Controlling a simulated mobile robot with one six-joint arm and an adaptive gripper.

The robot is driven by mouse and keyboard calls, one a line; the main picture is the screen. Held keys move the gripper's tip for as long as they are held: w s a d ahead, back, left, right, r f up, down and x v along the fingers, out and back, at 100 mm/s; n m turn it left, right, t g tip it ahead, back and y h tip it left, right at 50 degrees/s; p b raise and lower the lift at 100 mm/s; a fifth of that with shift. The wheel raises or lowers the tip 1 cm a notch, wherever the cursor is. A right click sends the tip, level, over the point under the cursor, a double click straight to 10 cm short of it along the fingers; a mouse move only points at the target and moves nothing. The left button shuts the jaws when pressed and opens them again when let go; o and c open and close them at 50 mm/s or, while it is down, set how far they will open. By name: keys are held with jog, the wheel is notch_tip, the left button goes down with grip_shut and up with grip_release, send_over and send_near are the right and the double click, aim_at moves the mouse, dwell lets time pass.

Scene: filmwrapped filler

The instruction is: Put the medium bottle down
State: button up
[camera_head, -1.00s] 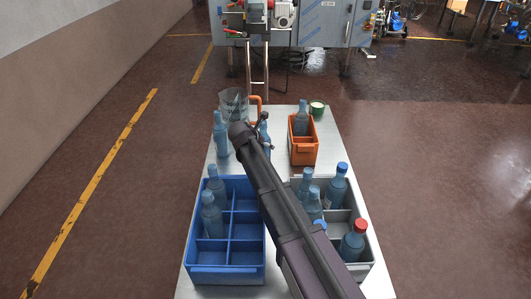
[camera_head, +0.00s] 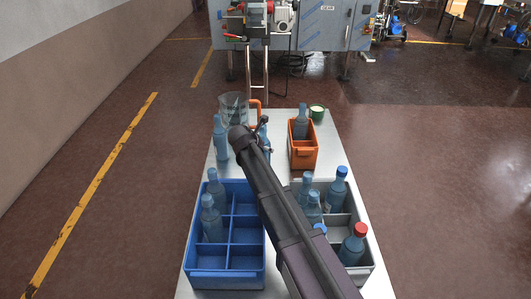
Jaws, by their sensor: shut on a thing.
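My gripper (camera_head: 266,148) is at the far half of the table, mostly hidden behind my own arm. It is shut on a blue-grey bottle (camera_head: 263,131), which shows only as a narrow strip beside the arm. The bottle looks upright; its base is hidden, so I cannot tell whether it touches the table (camera_head: 225,170). Another blue-grey bottle (camera_head: 220,140) stands on the table to the left, apart from the gripper.
A clear measuring jug (camera_head: 233,108) with an orange handle stands behind. An orange bin (camera_head: 303,157) holding a bottle and a green cup (camera_head: 317,112) are right. In front are a blue divided crate (camera_head: 225,278) and a grey crate (camera_head: 367,243), both holding bottles.

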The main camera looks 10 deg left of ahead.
aim_at(265, 126)
jog(key=shift+r, duration=0.2)
notch_tip(265, 126, up, 10)
jog(key=p, duration=1)
jog(key=shift+f, duration=0.25)
dwell(0.4)
jog(key=shift+s+d+r+p, duration=0.1)
jog(key=shift+d+r+p, duration=0.3)
jog(key=s+d+r+m+g+h+p, duration=0.1)
jog(key=s+d+r+p, duration=0.4)
jog(key=d+r+p, duration=0.5)
jog(key=s+d+r+m+g+h+p, duration=0.1)
jog(key=s+d+r+m+p, duration=0.2)
jog(key=d+r+p, duration=0.7)
jog(key=s+d+r+m+g+h+p, duration=0.1)
jog(key=s+d+r+p, duration=0.7)
jog(key=d, duration=1)
notch_tip(265, 126, up, 2)
jog(key=shift+r+m+h+p, duration=0.25)
jog(key=shift+m+h+p, duration=0.25)
jog(key=shift+m+p, duration=0.5)
